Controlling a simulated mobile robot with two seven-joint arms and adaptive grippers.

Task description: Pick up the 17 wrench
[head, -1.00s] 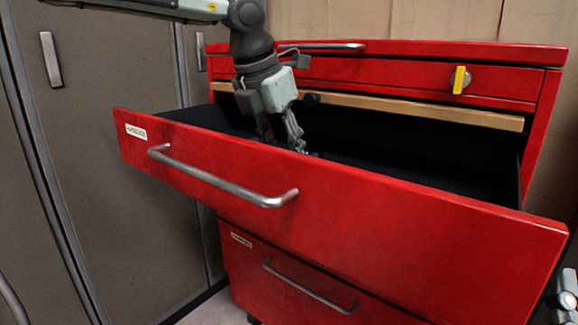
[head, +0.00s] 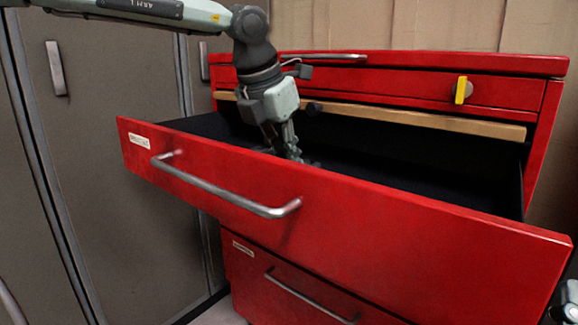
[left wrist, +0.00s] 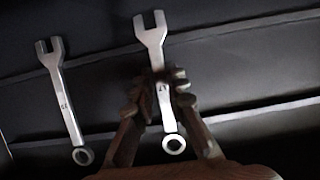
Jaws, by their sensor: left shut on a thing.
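In the left wrist view a silver wrench (left wrist: 152,38) with an open jaw at the top and a ring end at the bottom lies between my left gripper's fingers (left wrist: 158,95), which are shut on its handle. The mark on its handle is too small to read. A second silver wrench (left wrist: 60,92) lies to the left, apart from the fingers; its mark is also unclear. In the head view my left gripper (head: 288,145) reaches down into the open red drawer (head: 330,215), whose front hides the wrenches. My right gripper's state does not show.
The dark drawer floor (left wrist: 240,60) has raised ridges. A wooden strip (head: 400,115) runs above the drawer opening at the back. A grey locker (head: 100,110) stands close on the left. A lower drawer (head: 290,280) is below.

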